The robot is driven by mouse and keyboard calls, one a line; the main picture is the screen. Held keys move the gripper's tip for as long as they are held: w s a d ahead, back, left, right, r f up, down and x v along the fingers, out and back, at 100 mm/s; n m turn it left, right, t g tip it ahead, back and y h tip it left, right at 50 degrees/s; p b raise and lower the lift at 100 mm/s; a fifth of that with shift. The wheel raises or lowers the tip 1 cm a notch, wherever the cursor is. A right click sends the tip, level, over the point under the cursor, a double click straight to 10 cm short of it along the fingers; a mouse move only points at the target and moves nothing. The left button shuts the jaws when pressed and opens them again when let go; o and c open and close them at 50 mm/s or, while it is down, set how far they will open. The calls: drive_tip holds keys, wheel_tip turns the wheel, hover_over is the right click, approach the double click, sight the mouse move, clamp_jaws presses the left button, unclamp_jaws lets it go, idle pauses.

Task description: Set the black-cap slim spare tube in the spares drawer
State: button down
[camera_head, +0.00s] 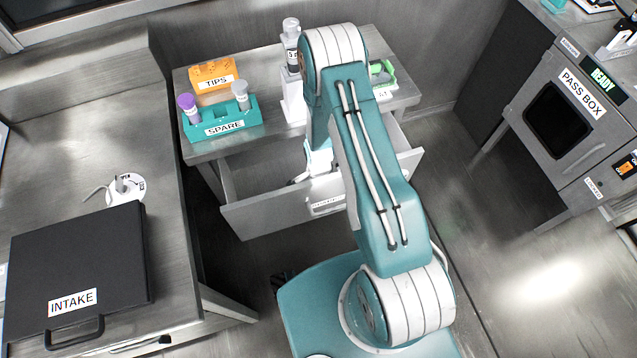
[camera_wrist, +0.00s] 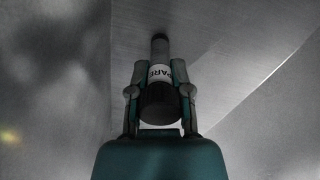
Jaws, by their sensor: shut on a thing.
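My gripper (camera_wrist: 158,70) is shut on the black-cap slim spare tube. In the wrist view the tube's black cap (camera_wrist: 159,104) faces my palm, its white label with part of "SPARE" (camera_wrist: 160,74) lies between the fingers, and its grey far end points away toward a grey metal surface. I cannot tell whether that end touches the surface. In the head view the spares drawer (camera_head: 268,212) stands pulled out under the back table, with a label on its front. My gripper reaches down into the drawer's area; my arm hides most of it and the tube.
The back table (camera_head: 200,148) carries a teal SPARE rack (camera_head: 222,128) with purple- and grey-capped tubes, an orange TIPS box (camera_head: 213,88), a white stand (camera_head: 292,106) and a green item (camera_head: 383,72). A black INTAKE case (camera_head: 80,260) lies left. A PASS BOX (camera_head: 560,120) stands right.

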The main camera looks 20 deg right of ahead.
drive_tip(key=c, duration=0.5)
unclamp_jaws()
drive_tip(key=shift+f, duration=0.1)
drive_tip(key=shift+c, duration=0.2)
wheel_tip(320, 180, up, 12)
drive_tip(key=shift+r, duration=0.1)
wheel_tip(320, 180, up, 26)
drive_tip(key=s+f+n+t, duration=0.1)
drive_tip(key=s+n+t, duration=0.2)
drive_tip(key=n, duration=0.4)
drive_tip(key=s+a+r+n+t, duration=0.1)
drive_tip(key=s+r+n, duration=0.6)
drive_tip(key=s+r, duration=0.8)
drive_tip(key=shift+s+a+t, duration=0.15)
drive_tip(key=shift+a+t, duration=0.05)
drive_tip(key=shift+t, duration=0.6)
